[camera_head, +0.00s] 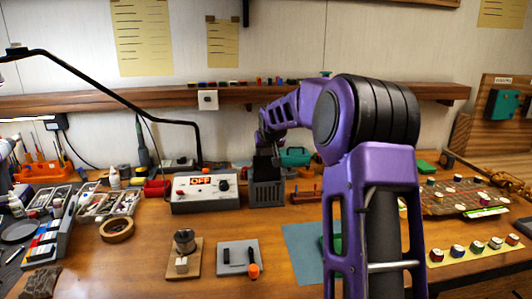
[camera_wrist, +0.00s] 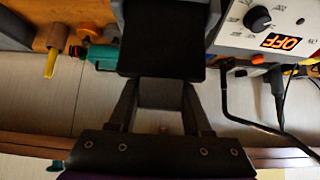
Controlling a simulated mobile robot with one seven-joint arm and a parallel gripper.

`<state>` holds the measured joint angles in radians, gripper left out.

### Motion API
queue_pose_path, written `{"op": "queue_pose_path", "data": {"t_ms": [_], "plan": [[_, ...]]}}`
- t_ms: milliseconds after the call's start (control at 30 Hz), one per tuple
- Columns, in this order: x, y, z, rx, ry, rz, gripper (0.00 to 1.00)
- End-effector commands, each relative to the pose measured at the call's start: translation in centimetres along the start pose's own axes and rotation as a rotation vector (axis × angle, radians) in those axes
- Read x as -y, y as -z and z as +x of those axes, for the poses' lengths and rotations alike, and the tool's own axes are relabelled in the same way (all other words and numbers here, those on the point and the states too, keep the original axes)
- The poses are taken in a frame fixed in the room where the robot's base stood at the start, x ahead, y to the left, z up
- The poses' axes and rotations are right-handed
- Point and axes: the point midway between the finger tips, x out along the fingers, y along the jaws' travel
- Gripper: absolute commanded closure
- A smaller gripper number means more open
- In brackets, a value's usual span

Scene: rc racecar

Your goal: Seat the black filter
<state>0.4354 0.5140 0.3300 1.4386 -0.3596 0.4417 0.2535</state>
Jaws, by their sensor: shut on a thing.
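The black filter (camera_wrist: 160,58) is a dark, flat-faced block between my gripper's fingertips in the wrist view. My gripper (camera_wrist: 160,84) is shut on it. In the head view the filter (camera_head: 263,164) shows as a dark shape at the top of a grey slatted housing (camera_head: 266,193). The grey housing (camera_wrist: 168,12) also shows at the top of the wrist view, close against the filter. I cannot tell how far the filter sits inside it. My gripper in the head view (camera_head: 267,150) is small and partly lost against my arm.
A white control box (camera_head: 204,191) with an orange OFF display stands directly left of the housing. A teal tool (camera_head: 294,157) and an orange-red rack (camera_head: 306,194) are to its right. A black lamp arm (camera_head: 110,98) crosses the left side.

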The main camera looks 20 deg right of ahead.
Motion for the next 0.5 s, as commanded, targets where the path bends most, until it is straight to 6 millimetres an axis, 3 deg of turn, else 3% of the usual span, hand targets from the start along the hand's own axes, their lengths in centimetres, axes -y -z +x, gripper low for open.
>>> {"op": "queue_pose_path", "data": {"t_ms": [500], "plan": [[0.02, -1.01, 1.01, 0.0, 0.0, -0.001, 1.0]]}}
